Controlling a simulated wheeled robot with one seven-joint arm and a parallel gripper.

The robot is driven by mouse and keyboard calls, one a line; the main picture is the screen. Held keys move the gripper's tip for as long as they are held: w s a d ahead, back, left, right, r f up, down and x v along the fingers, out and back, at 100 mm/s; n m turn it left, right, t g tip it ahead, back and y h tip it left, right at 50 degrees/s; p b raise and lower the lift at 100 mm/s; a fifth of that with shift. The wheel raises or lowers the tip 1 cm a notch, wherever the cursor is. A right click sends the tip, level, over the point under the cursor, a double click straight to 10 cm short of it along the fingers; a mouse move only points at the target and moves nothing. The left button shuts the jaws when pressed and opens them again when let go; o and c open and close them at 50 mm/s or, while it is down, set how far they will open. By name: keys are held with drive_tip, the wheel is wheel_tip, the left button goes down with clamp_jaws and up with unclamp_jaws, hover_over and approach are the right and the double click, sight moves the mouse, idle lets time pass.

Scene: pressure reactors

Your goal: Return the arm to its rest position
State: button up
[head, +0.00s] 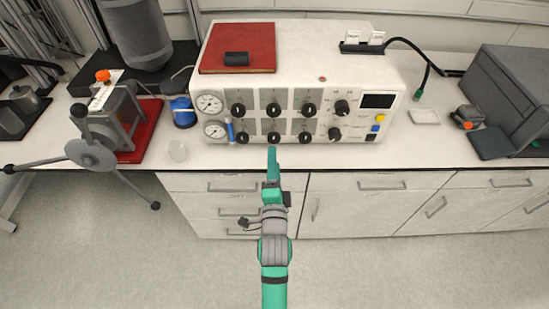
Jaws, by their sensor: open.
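My gripper (273,158) is at the end of my green and grey arm, which reaches up from the bottom middle of the head view. The gripper shows in front of the counter edge, just below the white control unit (290,95) with its gauges and black knobs. From above, its green fingers overlap into one narrow shape. I see nothing held between them. The tip appears close to the unit's lower front, but I cannot tell the exact gap or whether it touches.
A press with a handwheel (92,153) stands at the left, its handle reaching past the counter edge. A red book (238,48) lies on the control unit. A grey machine (510,90) stands at the right. Drawers (380,182) line the counter front. The floor (400,275) is clear.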

drive_tip(key=shift+w, duration=0.15)
drive_tip(key=s+f+n, duration=0.4)
drive_tip(key=s+f, duration=0.2)
drive_tip(key=s, duration=0.4)
drive_tip(key=s+f+n+g, duration=0.1)
drive_tip(key=s+n, duration=1.1)
drive_tip(key=s, duration=1.6)
drive_tip(key=shift+f+g, duration=0.2)
drive_tip(key=shift+g, duration=0.6)
drive_tip(key=shift+s, duration=0.1)
